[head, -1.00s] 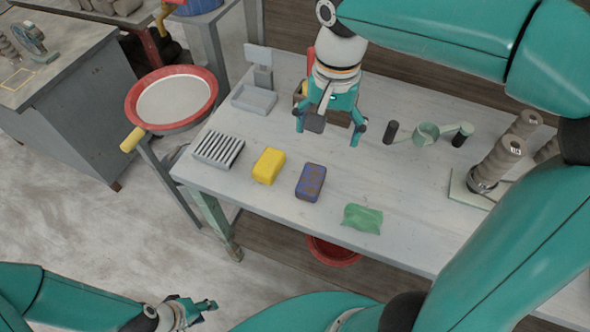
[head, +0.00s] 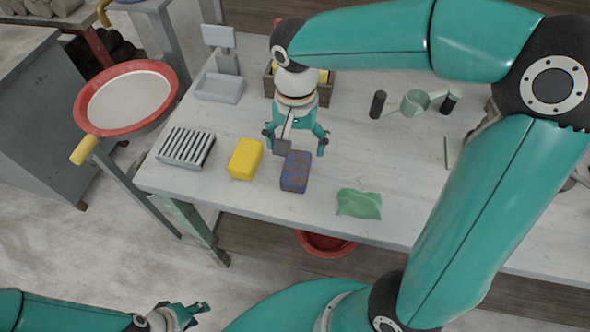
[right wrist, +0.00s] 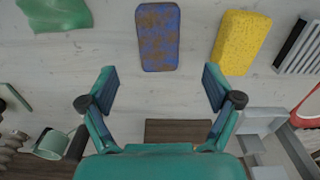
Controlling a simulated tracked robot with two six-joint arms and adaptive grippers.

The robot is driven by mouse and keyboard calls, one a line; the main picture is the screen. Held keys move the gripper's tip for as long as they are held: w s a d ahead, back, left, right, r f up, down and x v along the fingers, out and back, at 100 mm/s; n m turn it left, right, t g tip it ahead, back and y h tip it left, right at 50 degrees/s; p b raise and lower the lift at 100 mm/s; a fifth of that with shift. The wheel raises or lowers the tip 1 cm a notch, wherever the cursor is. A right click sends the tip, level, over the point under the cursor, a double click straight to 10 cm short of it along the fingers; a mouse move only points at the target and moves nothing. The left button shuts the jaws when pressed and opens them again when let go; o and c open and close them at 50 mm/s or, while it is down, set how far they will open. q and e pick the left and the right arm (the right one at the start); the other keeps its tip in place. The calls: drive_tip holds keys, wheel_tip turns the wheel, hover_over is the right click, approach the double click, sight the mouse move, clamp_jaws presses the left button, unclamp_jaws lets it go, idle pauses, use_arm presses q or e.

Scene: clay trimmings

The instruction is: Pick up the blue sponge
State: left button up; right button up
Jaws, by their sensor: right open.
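The blue sponge (head: 296,171), blue with brownish patches, lies flat on the pale table between a yellow sponge (head: 245,159) and a green cloth (head: 359,204). It also shows in the right wrist view (right wrist: 158,38), at top centre ahead of the fingers. My right gripper (head: 295,146) is open and empty, just behind the blue sponge and apart from it in the right wrist view (right wrist: 160,90). My left gripper (head: 190,314) is low at the bottom left, away from the table; its fingers are too small to judge.
A ribbed grey rack (head: 186,147) lies left of the yellow sponge. A grey tray (head: 219,88) and a wooden box (head: 325,92) stand behind. A green cup (head: 414,101) is at the back right. The table between cloth and cup is clear.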

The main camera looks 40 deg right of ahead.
sight(296, 166)
wheel_tip(296, 166, down, 8)
drive_tip(key=shift+s+f, duration=0.1)
drive_tip(key=shift+f, duration=0.1)
idle(0.3)
drive_tip(key=c, duration=1)
